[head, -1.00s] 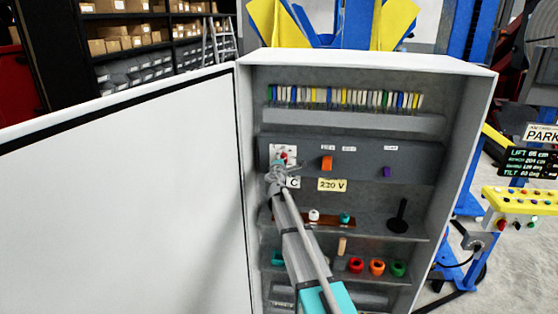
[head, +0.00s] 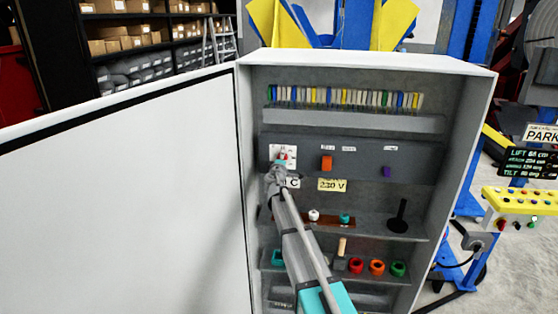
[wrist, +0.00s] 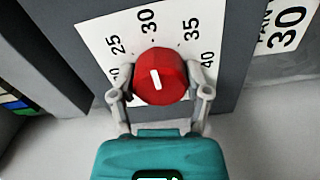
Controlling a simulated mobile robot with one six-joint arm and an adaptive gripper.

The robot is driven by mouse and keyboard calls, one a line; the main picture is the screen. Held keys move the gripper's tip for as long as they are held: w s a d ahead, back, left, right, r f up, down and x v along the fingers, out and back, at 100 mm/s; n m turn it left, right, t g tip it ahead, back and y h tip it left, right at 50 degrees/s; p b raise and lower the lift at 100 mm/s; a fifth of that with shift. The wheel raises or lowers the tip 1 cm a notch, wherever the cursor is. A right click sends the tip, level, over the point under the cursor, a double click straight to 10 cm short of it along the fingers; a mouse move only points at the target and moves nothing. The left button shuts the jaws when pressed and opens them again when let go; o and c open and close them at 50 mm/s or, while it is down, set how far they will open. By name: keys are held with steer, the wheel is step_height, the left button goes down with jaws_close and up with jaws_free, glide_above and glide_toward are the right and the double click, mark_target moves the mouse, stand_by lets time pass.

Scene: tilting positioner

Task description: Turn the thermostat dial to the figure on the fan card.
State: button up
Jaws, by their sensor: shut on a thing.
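The thermostat dial (wrist: 160,76) is a round red knob on a white scale plate (wrist: 104,38) in the wrist view. The scale shows 25, 30, 35 and 40. The dial's white mark points up and slightly left, about at 30. The fan card (wrist: 283,28) at the upper right reads 30. My gripper (wrist: 160,94) is shut on the dial, with one finger at each side. In the head view my gripper (head: 279,170) is at the left of the dark panel and covers part of the dial (head: 283,157).
The open cabinet (head: 344,62) has a white door (head: 120,190) swung out to the left. Shelves below hold small parts and several coloured rings.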

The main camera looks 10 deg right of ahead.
steer(key=shift+w+r, duration=0.1)
steer(key=shift+w, duration=0.1)
steer(key=o, duration=0.9)
steer(key=shift+o, duration=1.2)
steer(key=shift+s, duration=0.15)
steer(key=v, duration=1.2)
steer(key=shift+d, duration=0.1)
